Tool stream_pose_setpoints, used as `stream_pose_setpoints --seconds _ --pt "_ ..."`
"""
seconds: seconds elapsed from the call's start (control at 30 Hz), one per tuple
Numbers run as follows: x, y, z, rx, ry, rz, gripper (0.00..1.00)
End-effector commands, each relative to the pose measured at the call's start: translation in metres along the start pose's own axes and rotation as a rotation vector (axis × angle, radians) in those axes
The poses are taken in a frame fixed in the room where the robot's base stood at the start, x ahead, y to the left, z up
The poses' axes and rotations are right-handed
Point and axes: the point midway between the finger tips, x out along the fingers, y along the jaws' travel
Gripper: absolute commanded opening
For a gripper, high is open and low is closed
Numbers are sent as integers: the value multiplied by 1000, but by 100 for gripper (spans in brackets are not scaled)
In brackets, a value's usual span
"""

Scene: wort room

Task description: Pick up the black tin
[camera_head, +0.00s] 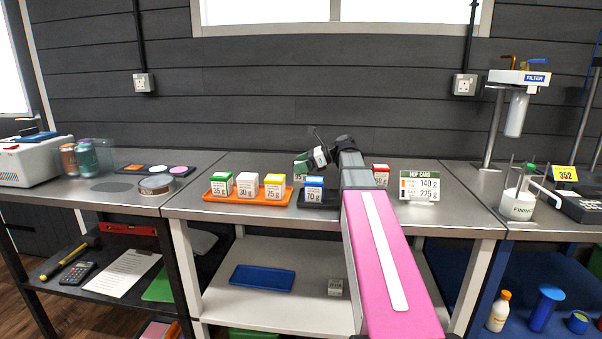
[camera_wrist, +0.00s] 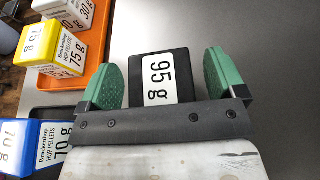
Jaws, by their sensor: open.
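The black tin (camera_wrist: 142,67) with a white "95 g" label lies in the wrist view between the two green fingers of my gripper (camera_wrist: 160,72). My gripper is open, with one finger on each side of the tin and a narrow gap showing at both sides. How deep the fingers reach beside the tin is hard to tell. In the head view, my gripper (camera_head: 303,164) is over the middle of the steel bench, and it mostly hides the tin.
A blue-topped 70 g box (camera_head: 314,187) stands close by, left of my gripper in the wrist view. A red-topped box (camera_head: 381,170) and a hop card (camera_head: 419,187) stand right. Bare bench lies right of the tin.

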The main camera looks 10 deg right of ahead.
Motion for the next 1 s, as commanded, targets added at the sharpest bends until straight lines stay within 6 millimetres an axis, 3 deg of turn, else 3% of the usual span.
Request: stream_pose_setpoints --seconds 0.1,0.27,0.3,0.73,1.0 --pt "0 0 0 0 0 0 89" --pt "-1 0 0 0 0 0 37" --pt "-1 0 0 0 0 0 33" --pt "-3 0 5 -1 0 0 33" --pt "-15 -1 35 -3 0 0 33"
